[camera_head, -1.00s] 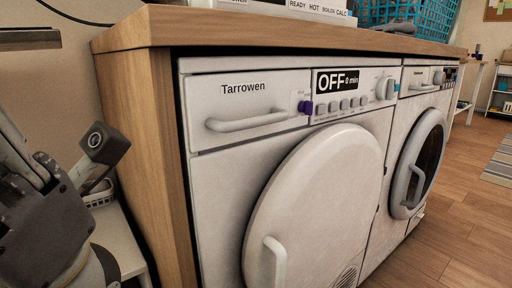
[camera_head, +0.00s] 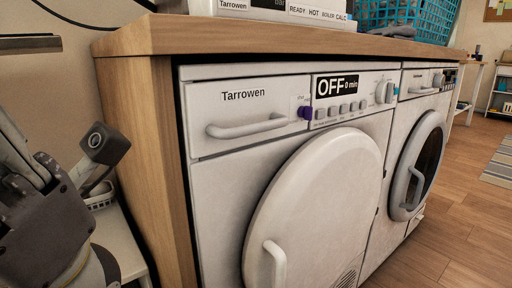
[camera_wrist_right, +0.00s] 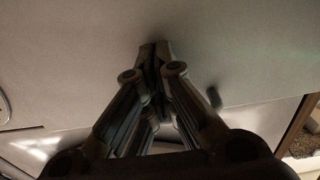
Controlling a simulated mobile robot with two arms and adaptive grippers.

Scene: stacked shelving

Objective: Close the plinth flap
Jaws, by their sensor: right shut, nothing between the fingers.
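My right gripper (camera_wrist_right: 155,48) shows in the right wrist view, with its fingers together and nothing between them. Its tips point at a broad pale panel (camera_wrist_right: 75,60). I cannot tell whether this panel is the plinth flap, or whether the tips touch it. In the head view the white Tarrowen machine (camera_head: 225,170) stands under a wooden counter, with its round door shut. The machine's base and any plinth flap there are below the picture. Grey parts of my left arm fill the left edge; I cannot make out that gripper's fingertips. My right gripper is outside the head view.
A second white machine (camera_head: 400,225) with a round dark door stands to the right. The wooden counter (camera_head: 250,38) ends in a side panel near my left arm. A white basket (camera_head: 100,195) sits on a low shelf. Wooden floor (camera_head: 460,220) is free at right.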

